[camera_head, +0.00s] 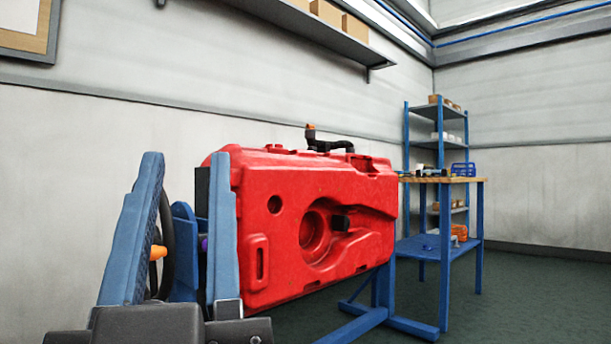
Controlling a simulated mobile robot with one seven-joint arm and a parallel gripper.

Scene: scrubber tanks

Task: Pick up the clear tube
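I cannot make out a clear tube in this view. A large red tank (335,205) stands on a blue frame (376,303) in the middle, with round recesses and a slot in its face. A black hose fitting (329,144) with an orange-brown end sits on its top. My gripper (187,155) is at the lower left, in front of the tank's left end. Its two blue fingers point up and stand well apart, so it is open. Between them I see a black curved part (167,245), an orange piece (158,252) and a blue bracket (184,245) farther back. The fingers hide part of this area.
A blue workbench (447,179) with a wooden top stands to the right, with small items on it. A blue shelf rack (439,143) stands behind it. A wall shelf (310,33) holds boxes above the tank. The dark floor (540,290) at the right is clear.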

